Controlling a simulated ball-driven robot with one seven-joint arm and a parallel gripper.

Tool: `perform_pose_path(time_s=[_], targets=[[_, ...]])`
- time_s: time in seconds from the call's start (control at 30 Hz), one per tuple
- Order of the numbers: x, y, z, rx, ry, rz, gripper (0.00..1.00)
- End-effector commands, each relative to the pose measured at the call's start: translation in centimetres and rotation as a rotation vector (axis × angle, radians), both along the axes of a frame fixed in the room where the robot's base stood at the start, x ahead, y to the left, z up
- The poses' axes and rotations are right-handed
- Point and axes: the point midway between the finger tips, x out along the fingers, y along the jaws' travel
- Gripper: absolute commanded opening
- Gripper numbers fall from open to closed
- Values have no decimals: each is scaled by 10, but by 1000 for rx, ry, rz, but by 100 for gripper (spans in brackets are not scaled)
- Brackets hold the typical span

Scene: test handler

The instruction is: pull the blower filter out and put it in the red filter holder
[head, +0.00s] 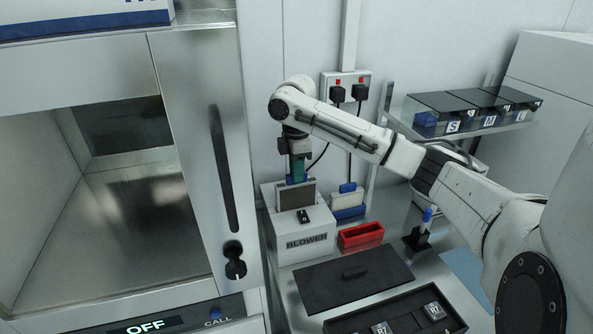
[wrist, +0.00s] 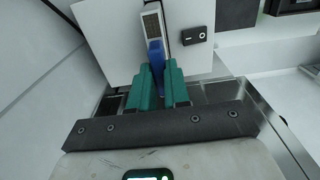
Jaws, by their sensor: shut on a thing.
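The white blower box (head: 307,243), labelled BLOWER, stands on the bench beside the steel cabinet. Its filter is a dark panel (head: 296,197) in a pale frame with a blue grip on top. In the wrist view the filter (wrist: 153,22) sits at the blower (wrist: 110,35); I cannot tell how deep it is in the slot. My gripper (head: 297,168) is above the blower, its teal fingers (wrist: 157,75) shut on the blue grip (wrist: 156,52). The red filter holder (head: 361,236) stands right of the blower and looks empty.
A dark lid (head: 352,278) and a black tray (head: 400,318) lie in front. A black stand with a blue-topped item (head: 418,238) is at right.

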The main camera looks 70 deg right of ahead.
Motion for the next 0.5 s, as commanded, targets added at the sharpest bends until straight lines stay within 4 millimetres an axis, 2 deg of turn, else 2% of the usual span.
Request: perform_pose_path(time_s=[0.5], targets=[[0, 0, 25, 0, -1, 0, 0]])
